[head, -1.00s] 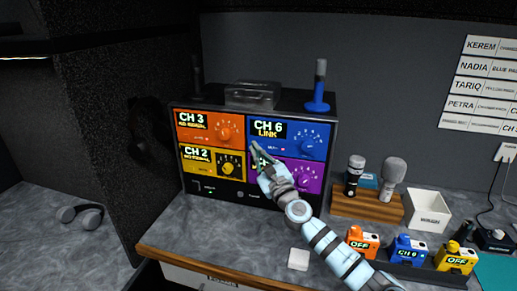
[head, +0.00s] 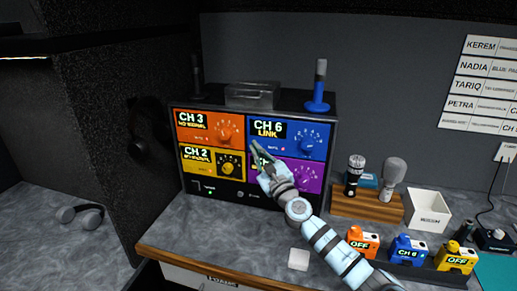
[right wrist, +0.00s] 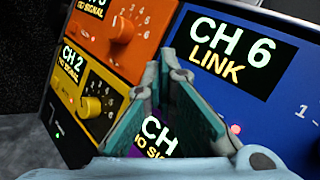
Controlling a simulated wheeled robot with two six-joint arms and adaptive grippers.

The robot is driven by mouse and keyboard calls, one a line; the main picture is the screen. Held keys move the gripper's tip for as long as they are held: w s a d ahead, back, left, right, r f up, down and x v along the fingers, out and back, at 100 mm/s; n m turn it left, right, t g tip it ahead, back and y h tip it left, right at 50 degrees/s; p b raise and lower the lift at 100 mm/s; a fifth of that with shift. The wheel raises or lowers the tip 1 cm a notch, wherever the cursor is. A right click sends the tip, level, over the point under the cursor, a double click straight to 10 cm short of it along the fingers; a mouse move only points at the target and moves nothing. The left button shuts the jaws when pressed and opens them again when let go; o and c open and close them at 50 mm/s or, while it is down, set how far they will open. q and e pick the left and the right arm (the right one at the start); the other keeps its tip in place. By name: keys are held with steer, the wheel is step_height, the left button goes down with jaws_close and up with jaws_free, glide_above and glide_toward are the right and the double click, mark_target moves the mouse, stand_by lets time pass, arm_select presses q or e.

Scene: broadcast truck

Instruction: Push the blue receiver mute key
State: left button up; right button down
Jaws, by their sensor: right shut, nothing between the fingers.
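The blue receiver (head: 289,138) is the upper right panel of the rack. Its display (head: 269,128) reads CH 6 LINK, and a red light (head: 284,149) glows below. The display also shows large in the right wrist view (right wrist: 231,55), with the red light (right wrist: 236,128) beneath it. I cannot make out the mute key itself; my gripper may cover it. My right gripper (head: 256,146) is shut and empty, its tips in front of the panel's lower left part. I cannot tell whether they touch it. My left gripper is not in view.
Orange (head: 210,129), yellow (head: 212,162) and purple (head: 304,175) receivers adjoin the blue one. A wooden stand (head: 366,206) with microphones, a white bin (head: 428,211) and coloured packs are at right. The counter left of my arm is mostly clear.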

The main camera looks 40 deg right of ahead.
steer(key=shift+w+d, duration=0.15)
steer(key=shift+d, duration=0.15)
stand_by(0.4)
steer(key=shift+s+a+p, duration=0.3)
steer(key=shift+a, duration=0.2)
steer(key=s+a+p, duration=0.1)
steer(key=a, duration=0.1)
steer(key=s+a+p, duration=0.2)
steer(key=a, duration=0.1)
steer(key=shift+s, duration=0.2)
steer(key=shift+d, duration=0.1)
